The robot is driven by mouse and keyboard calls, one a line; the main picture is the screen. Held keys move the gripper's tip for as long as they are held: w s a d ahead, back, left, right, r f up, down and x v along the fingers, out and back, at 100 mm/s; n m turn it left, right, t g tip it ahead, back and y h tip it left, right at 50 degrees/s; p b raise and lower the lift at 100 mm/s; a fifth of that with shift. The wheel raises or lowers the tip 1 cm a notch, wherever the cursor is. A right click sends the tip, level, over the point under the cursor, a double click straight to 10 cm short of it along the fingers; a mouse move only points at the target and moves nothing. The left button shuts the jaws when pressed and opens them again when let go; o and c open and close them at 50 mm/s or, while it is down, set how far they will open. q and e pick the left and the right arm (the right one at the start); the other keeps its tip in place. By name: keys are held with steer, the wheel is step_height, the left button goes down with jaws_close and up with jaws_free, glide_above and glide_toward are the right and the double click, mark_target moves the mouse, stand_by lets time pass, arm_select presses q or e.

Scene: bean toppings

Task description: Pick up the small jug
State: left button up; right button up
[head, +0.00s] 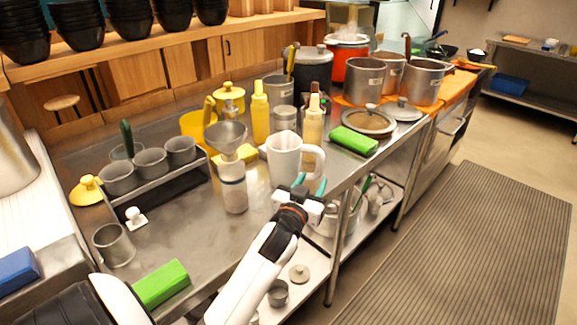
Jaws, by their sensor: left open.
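A white jug (284,158) stands upright near the front edge of the metal counter, with its loop handle on the right side. My left gripper (310,185) is just below and in front of the handle, with its two teal fingertips apart and nothing visible between them. The fingertips are close to the handle's lower part; I cannot tell whether they touch it. My left gripper hides the counter edge behind it. My right gripper is not in view.
A bottle with a grey funnel (233,185) stands left of the jug, and a sauce bottle (313,122) behind it. A green block (353,141) and a lidded pan (368,120) are to the right. A rack with grey cups (151,163) is at left.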

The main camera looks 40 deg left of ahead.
mark_target(318, 170)
arm_select(q)
steer(key=shift+w+a, duration=0.15)
steer(key=shift+w, duration=0.35)
steer(key=shift+x, duration=2.75)
steer(key=shift+s+a+r, duration=0.1)
steer(key=shift+a, duration=0.05)
jaws_close()
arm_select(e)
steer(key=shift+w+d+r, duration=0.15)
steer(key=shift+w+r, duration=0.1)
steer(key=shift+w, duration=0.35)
